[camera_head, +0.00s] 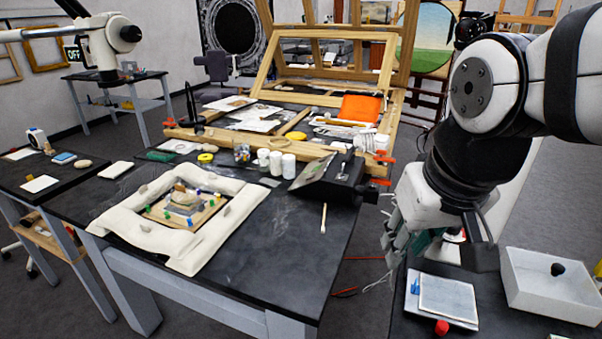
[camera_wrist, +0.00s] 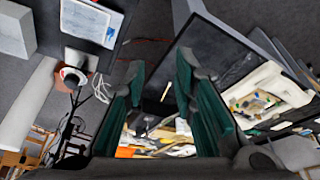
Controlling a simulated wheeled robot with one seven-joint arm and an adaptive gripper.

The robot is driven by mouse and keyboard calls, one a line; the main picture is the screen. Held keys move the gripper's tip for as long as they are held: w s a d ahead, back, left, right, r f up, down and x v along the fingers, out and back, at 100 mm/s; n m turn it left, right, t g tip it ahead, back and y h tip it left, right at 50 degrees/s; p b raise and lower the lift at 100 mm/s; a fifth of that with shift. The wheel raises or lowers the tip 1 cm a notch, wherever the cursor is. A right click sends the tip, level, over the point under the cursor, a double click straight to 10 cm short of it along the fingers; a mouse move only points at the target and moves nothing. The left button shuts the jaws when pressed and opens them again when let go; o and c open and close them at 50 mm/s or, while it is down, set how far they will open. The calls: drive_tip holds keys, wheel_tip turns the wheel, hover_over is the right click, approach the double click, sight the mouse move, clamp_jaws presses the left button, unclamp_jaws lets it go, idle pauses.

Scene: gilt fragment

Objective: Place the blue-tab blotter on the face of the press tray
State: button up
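A pale grey square pad (camera_head: 450,298) with a blue tab (camera_head: 415,286) at its left edge looks like the blue-tab blotter. It lies on a white flat plate on the dark right-hand table; a red knob (camera_head: 441,327) is at its front edge. The pad also shows at upper left in the wrist view (camera_wrist: 88,22). I cannot tell for certain which piece is the press tray. My gripper (camera_head: 397,240) hangs above and behind the pad, apart from it. In the wrist view its teal-padded fingers (camera_wrist: 160,68) are spread with nothing between them.
A white open box (camera_head: 550,285) with a black knob inside stands right of the pad. The middle table (camera_head: 270,245) holds a padded ring around a fragment (camera_head: 183,205), jars (camera_head: 276,162) and a dark slanted stand (camera_head: 328,178). A floor gap separates the tables.

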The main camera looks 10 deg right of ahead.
drive_tip(key=shift+n+t, duration=0.5)
drive_tip(key=shift+n, duration=0.1)
drive_tip(key=s, duration=0.1)
drive_tip(key=s+a, duration=0.2)
drive_tip(key=s, duration=0.1)
drive_tip(key=shift+a+r, duration=0.1)
drive_tip(key=shift+r, duration=0.15)
drive_tip(key=shift+y, duration=0.3)
